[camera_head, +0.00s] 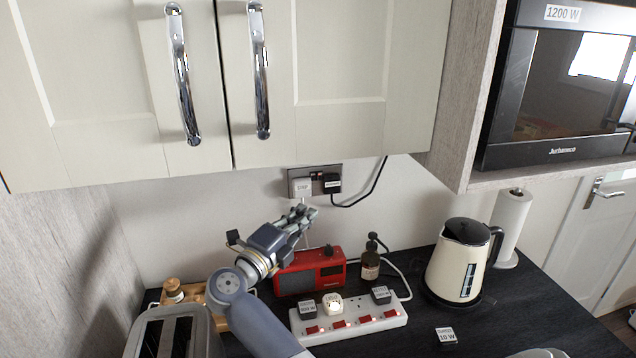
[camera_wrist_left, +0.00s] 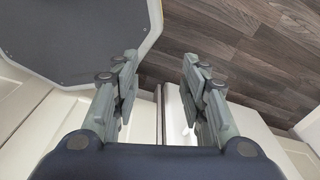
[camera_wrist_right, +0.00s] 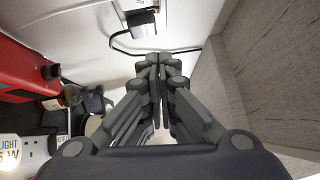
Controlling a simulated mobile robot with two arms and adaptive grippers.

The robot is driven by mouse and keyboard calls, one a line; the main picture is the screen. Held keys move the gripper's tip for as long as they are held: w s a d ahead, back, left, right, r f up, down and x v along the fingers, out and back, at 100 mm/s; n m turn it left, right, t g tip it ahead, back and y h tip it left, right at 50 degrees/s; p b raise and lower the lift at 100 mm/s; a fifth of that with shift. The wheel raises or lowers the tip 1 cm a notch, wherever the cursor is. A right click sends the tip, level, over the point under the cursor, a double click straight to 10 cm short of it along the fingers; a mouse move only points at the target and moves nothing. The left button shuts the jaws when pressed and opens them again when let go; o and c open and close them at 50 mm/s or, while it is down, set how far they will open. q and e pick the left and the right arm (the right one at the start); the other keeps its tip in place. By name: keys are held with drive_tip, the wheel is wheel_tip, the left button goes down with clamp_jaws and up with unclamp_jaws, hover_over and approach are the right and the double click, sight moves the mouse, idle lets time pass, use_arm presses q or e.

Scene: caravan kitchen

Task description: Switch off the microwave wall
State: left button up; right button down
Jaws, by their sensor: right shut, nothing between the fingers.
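The wall socket (camera_head: 317,173) has a white plug (camera_head: 301,188) on its left and a black plug (camera_head: 332,184) with a black cable on its right. Small switches sit between them, too small to read. The black plug also shows in the right wrist view (camera_wrist_right: 143,24). The black microwave (camera_head: 560,95), labelled 1200 W, is in the cabinet at upper right. My right gripper (camera_head: 312,212) is shut and empty, just below the socket; its closed tips show in the right wrist view (camera_wrist_right: 163,62). My left gripper (camera_wrist_left: 160,75) is open and empty, away from the counter.
A red radio (camera_head: 310,272), a white power strip (camera_head: 349,319) with several plugs, a small brown bottle (camera_head: 370,266) and a cream kettle (camera_head: 461,262) stand on the dark counter. A toaster (camera_head: 172,335) is at lower left. Wall cabinets (camera_head: 340,110) overhang the socket.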

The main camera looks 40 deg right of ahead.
drive_tip(key=b, duration=0.2)
approach(320, 176)
drive_tip(key=s+d, duration=0.4)
drive_tip(key=d, duration=0.1)
drive_tip(key=w, duration=0.1)
drive_tip(key=w+d+b, duration=0.1)
drive_tip(key=shift+w+d+r, duration=0.1)
drive_tip(key=shift+w+d, duration=0.2)
use_arm(q)
drive_tip(key=f, duration=0.2)
drive_tip(key=f+b, duration=0.1)
drive_tip(key=f, duration=0.1)
drive_tip(key=shift+w, duration=0.35)
use_arm(e)
drive_tip(key=shift+w+d+r, duration=0.2)
drive_tip(key=shift+w+d, duration=0.05)
drive_tip(key=shift+w, duration=0.25)
use_arm(q)
drive_tip(key=shift+r, duration=0.1)
